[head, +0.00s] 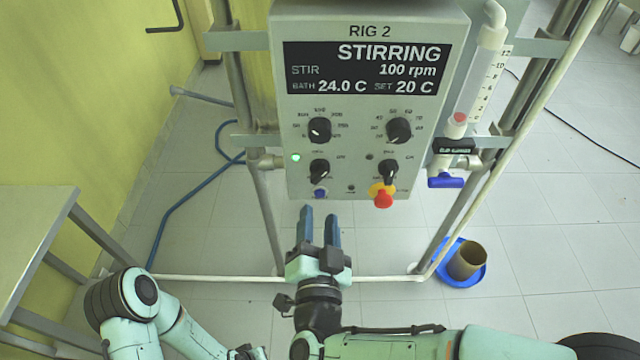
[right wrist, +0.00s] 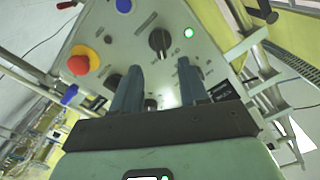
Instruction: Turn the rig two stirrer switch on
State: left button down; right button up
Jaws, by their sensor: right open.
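The rig two control box (head: 460,40) reads "STIRRING" and "100 rpm" on its display (head: 365,68). The lower left switch knob (head: 320,171) has a lit green lamp (head: 295,157) beside it; its small labels are not legible. In the right wrist view this knob (right wrist: 160,41) and lamp (right wrist: 188,33) show just beyond my fingertips. My right gripper (head: 320,212) is open and empty, below the panel's lower edge in the head view, its fingers pointing toward the box and apart from the knob. My left arm is at the lower left; its gripper's jaws are not clear.
A red stop button (head: 383,198) on yellow sits at the panel's lower right, near another knob (head: 388,172). A small blue button (head: 320,194) is under the switch. A blue-handled valve (head: 446,181) and glass tube stand right of the box. Metal posts flank it.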

aim_at(319, 179)
jog(key=w+b, duration=0.1)
jog(key=w, duration=0.7)
jog(key=shift+w, duration=0.55)
pick_arm(q)
jog(key=shift+w+a+f, duration=0.25)
jog(key=shift+f, duration=0.2)
jog(key=shift+w+a+f, duration=0.2)
jog(key=shift+a+f, duration=0.05)
jog(key=shift+f, duration=0.15)
pick_arm(e)
grip_shut()
